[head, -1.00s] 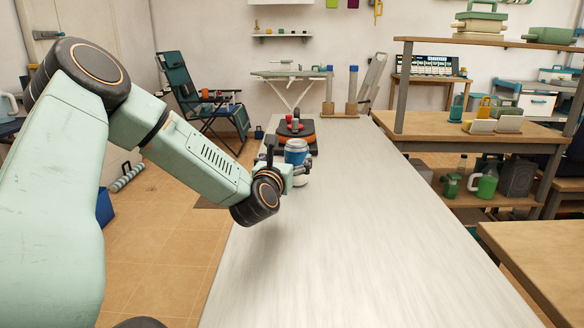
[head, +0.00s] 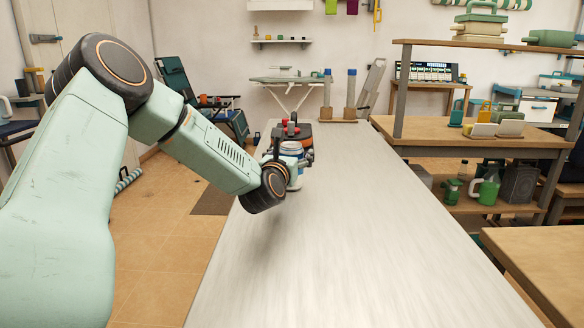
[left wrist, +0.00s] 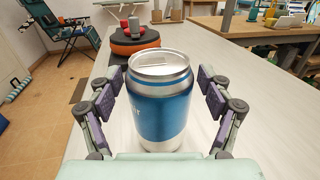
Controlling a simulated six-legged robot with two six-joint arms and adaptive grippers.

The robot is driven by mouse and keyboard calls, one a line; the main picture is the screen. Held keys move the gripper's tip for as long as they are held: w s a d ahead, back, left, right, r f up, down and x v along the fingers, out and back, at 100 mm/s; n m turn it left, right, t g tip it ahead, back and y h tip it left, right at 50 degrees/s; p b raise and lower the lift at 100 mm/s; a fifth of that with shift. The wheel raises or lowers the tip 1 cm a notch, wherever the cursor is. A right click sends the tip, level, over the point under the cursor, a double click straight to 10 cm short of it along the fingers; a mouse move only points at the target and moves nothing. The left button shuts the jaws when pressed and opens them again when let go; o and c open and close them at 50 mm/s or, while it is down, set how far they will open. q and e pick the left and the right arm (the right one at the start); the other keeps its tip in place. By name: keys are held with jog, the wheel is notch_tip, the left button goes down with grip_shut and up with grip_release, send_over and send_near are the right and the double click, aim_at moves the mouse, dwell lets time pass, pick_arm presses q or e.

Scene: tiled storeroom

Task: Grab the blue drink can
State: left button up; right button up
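The blue drink can (left wrist: 162,110), with a silver top and a silver bottom band, stands upright on the long pale table in the left wrist view. It also shows in the head view (head: 291,148), partly hidden by my left gripper (head: 287,165). In the left wrist view my left gripper (left wrist: 162,85) is open, with one finger on each side of the can. A narrow gap shows between each finger and the can. My right gripper is not in view.
An orange and black round device (left wrist: 134,41) with small red and grey items on it stands on the table (head: 350,230) behind the can. The table's right side is clear. A wooden shelf bench (head: 470,140) stands to the right.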

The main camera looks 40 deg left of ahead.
pick_arm(q)
jog(key=shift+a, duration=0.1)
jog(key=shift+c, duration=1.3)
jog(key=shift+w, duration=0.1)
jog(key=c, duration=1)
